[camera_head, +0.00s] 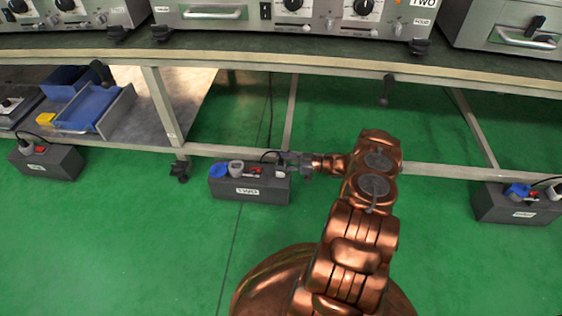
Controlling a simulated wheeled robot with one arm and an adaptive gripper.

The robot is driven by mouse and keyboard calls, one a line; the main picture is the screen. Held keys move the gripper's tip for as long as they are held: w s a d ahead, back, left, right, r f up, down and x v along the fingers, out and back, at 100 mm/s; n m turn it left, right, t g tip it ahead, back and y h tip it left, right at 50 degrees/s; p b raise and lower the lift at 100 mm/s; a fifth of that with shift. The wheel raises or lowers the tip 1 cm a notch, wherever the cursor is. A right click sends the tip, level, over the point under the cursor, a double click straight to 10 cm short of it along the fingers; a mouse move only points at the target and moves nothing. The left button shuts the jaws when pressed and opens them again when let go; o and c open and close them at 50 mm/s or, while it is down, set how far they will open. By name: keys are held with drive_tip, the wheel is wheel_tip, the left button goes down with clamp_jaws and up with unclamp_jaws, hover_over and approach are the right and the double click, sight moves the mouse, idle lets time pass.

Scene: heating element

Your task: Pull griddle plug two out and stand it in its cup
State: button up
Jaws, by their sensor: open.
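The dark box labelled TWO (250,191) stands on the green floor under the bench. On its top are a blue round piece (218,171), a pale grey cup-like piece (236,167) and a small red part (254,170). A dark cable (269,156) curves at the box's right end, beside my gripper. My gripper (284,163) reaches in from the right, over the right end of the box, and is open.
Similar boxes stand at far left (45,164) and far right (519,206). The bench (280,54) carries griddles (300,18), one labelled TWO. Its legs and low rail (235,151) run close behind the box. A blue tray (88,107) lies on the left shelf.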

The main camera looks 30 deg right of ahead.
drive_tip(key=shift+s+d, duration=0.1)
drive_tip(key=v, duration=1.1)
drive_tip(key=shift+s+d, duration=0.25)
drive_tip(key=shift+d, duration=0.05)
